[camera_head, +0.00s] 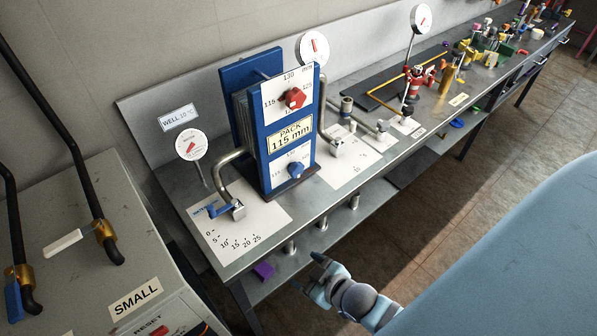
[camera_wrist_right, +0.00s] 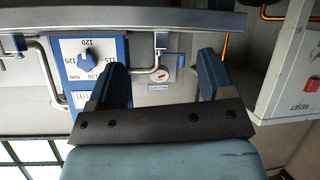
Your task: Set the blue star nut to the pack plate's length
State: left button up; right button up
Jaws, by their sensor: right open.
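The plate pack stands upright on the bench, with a blue front plate (camera_head: 270,178) and a yellow label (camera_head: 290,137) reading "PACK 115 mm". The blue star nut (camera_head: 295,169) sits low on that plate, on a white dial. It also shows in the right wrist view (camera_wrist_right: 86,60), left of the jaws, with 115 and 120 upside down around it. Its exact setting is too small to read. A red star nut (camera_head: 294,98) sits higher, on its own mm dial. My right gripper (camera_head: 308,271) is open and empty in front of the bench, below and apart from the nut. My left gripper is not in view.
A blue-handled valve (camera_head: 225,210) on a bent pipe stands left of the pack, over a printed scale. A round gauge (camera_head: 191,146) stands behind it. More pipes and fittings stand to the right. A grey cabinet (camera_head: 85,235) is at left. The bench's front edge lies between gripper and pack.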

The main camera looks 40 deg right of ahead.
jog(key=w+d+n+t+h+b, duration=0.2)
jog(key=w+d+n+t+b, duration=0.1)
jog(key=w+d+n, duration=0.25)
jog(key=n+t+y+b, duration=0.1)
jog(key=n+t+b, duration=0.35)
jog(key=n, duration=1.85)
send_near(299, 170)
jog(key=shift+g, duration=0.65)
jog(key=w, duration=0.7)
jog(key=w+r, duration=0.1)
jog(key=w, duration=0.2)
jog(key=shift+w+a, duration=0.3)
jog(key=c, duration=0.9)
